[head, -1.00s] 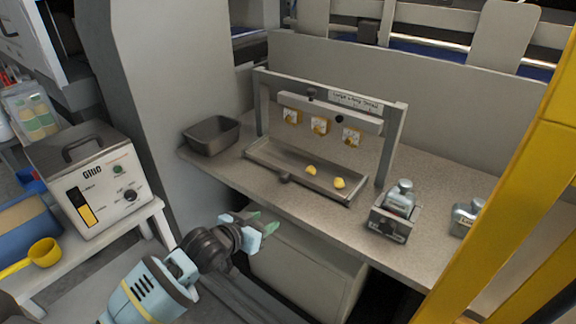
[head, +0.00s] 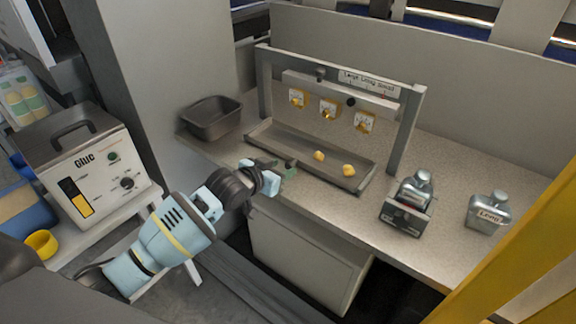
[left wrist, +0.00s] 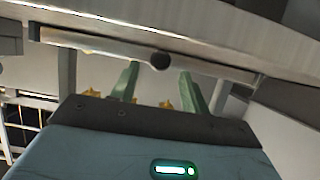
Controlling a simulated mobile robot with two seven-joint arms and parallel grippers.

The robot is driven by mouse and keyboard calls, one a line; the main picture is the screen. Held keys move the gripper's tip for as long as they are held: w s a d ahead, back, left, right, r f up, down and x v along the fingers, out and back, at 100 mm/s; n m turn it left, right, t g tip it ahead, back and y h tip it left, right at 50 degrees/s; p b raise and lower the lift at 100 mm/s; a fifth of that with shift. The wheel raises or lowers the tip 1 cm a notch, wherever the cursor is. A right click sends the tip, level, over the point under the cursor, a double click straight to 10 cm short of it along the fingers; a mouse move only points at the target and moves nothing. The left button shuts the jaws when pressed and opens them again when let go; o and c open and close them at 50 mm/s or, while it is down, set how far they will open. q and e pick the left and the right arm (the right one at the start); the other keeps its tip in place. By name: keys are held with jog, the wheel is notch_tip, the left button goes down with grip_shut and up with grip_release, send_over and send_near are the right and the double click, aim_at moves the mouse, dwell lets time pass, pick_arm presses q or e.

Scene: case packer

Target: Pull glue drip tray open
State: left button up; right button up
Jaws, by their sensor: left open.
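The glue drip tray (head: 335,184) is a long, shallow grey tray on the bench, under a metal frame with glue nozzles. Two yellow glue blobs (head: 319,155) (head: 348,170) show at it. My left gripper (head: 279,170) is at the tray's front edge, open, with pale green fingers. My right gripper is not in view.
A grey bin (head: 211,117) stands left of the tray. A bottle in a holder (head: 407,210) and another bottle (head: 488,212) stand on the right. A glue machine (head: 85,165) is on the left table. A yellow post (head: 520,262) crosses the lower right.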

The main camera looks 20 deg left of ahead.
aim_at(288, 166)
pick_arm(q)
jog(key=shift+x, duration=1.9)
grip_shut()
